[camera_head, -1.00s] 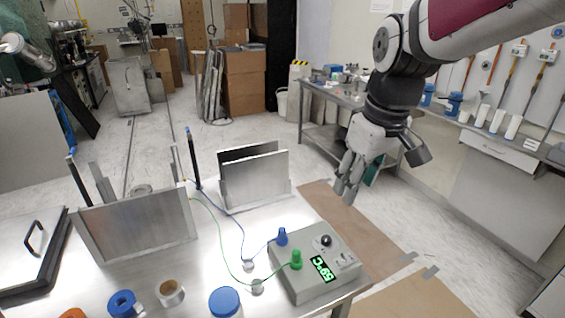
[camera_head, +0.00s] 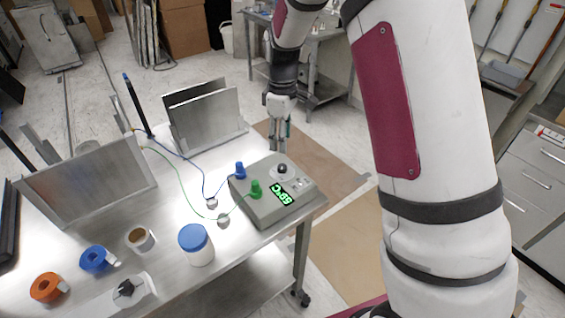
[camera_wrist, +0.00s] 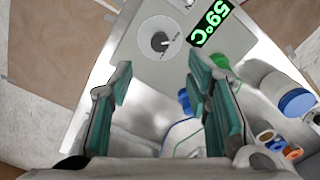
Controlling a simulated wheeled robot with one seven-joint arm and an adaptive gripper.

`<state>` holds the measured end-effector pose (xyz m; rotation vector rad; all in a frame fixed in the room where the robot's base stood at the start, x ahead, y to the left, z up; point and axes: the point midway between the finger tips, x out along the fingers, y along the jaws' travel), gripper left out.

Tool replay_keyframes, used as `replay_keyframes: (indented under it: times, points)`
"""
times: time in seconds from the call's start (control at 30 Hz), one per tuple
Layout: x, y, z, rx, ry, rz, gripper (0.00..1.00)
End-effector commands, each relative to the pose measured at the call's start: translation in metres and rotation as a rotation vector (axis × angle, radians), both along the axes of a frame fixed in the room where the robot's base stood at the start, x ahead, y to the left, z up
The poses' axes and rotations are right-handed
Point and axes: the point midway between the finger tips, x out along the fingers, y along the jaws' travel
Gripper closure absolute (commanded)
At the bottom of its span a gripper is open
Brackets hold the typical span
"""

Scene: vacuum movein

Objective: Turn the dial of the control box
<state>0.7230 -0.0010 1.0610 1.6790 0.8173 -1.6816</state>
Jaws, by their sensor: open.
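The grey control box (camera_head: 268,217) sits at the table's right corner. Its round black dial (camera_head: 282,169) is on top, beside a green display (camera_head: 281,194) reading 59°C. My gripper (camera_head: 281,139) hangs fingers-down just beyond the box's far edge in the head view. In the wrist view, its two teal-padded fingers (camera_wrist: 159,80) are apart and empty. The dial (camera_wrist: 160,41) lies ahead of the fingertips, roughly in line with the gap between them. A white pointer mark shows on the dial. No contact between fingers and dial is visible.
A blue plug (camera_head: 240,170) and a green plug (camera_head: 256,190) with wires stand on the box's left side. A blue-lidded jar (camera_head: 197,245), tape rolls (camera_head: 95,260) and upright metal plates (camera_head: 205,118) share the table. Open floor lies to the right.

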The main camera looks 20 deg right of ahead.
Motion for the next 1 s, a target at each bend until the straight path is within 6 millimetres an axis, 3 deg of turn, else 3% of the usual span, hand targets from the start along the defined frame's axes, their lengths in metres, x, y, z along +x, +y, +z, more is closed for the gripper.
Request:
replay_keyframes:
  times: [0.3, 0.5, 0.97, 1.0]
  points:
    - [-0.002, 0.0, -0.063, 0.0, 0.003, -0.002, 0.55]
    - [-0.001, 0.0, -0.09, 0.0, 0.001, -0.001, 0.55]
    - [0.0, 0.0, -0.102, 0.0, -0.001, -0.002, 0.55]
    - [0.0, 0.0, -0.102, 0.0, -0.001, -0.002, 0.62]
